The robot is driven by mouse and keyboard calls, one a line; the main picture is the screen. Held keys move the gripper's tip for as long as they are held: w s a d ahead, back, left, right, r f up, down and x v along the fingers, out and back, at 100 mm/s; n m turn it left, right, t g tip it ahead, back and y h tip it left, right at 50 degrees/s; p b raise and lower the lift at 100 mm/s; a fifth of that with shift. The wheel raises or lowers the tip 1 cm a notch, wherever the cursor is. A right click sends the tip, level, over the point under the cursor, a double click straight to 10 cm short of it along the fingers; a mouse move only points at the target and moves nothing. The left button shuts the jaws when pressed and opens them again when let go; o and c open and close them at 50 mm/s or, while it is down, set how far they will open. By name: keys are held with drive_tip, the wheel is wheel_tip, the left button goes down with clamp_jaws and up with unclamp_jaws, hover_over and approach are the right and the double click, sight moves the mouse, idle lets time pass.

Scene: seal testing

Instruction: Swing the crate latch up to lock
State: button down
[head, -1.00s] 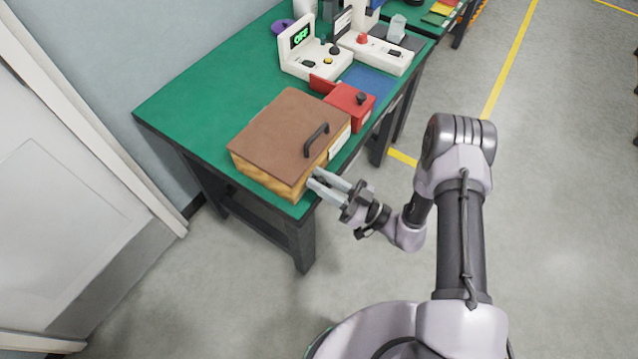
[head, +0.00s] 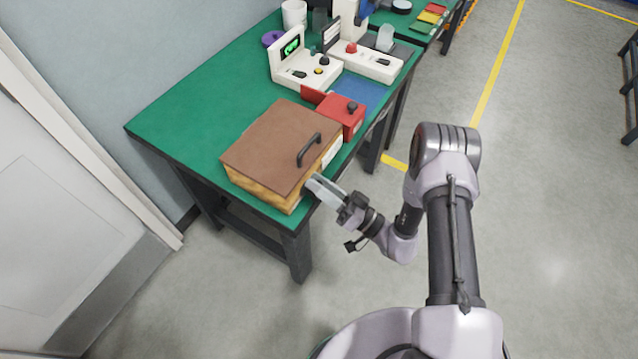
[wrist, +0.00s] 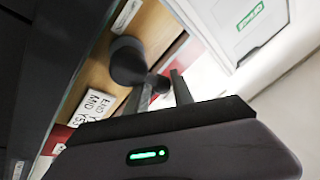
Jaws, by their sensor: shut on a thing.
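The wooden crate (head: 262,180) stands on the near end of the green table, its brown lid (head: 270,140) down. In the wrist view, a dark round latch part (wrist: 127,60) sticks out from the crate's wooden face (wrist: 165,28). A smaller dark latch end (wrist: 159,84) sits between my fingertips. My gripper (head: 315,184) is at the crate's front right side, and it also shows in the wrist view (wrist: 160,90), shut on the latch. In the head view my fingers hide the latch, so its angle is hard to tell.
A black handle (head: 309,149) rises from the lid. A white printed label (wrist: 92,108) is beside the latch. A red box (head: 342,114) and a white tester (head: 305,70) stand farther along the table. The floor around my arm is clear.

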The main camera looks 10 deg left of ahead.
drive_tip(key=shift+f, duration=0.1)
drive_tip(key=c, duration=1.2)
unclamp_jaws()
drive_tip(key=p+v, duration=0.1)
drive_tip(key=v, duration=1.6)
drive_tip(key=shift+d+f, duration=0.1)
drive_tip(key=shift+d, duration=0.1)
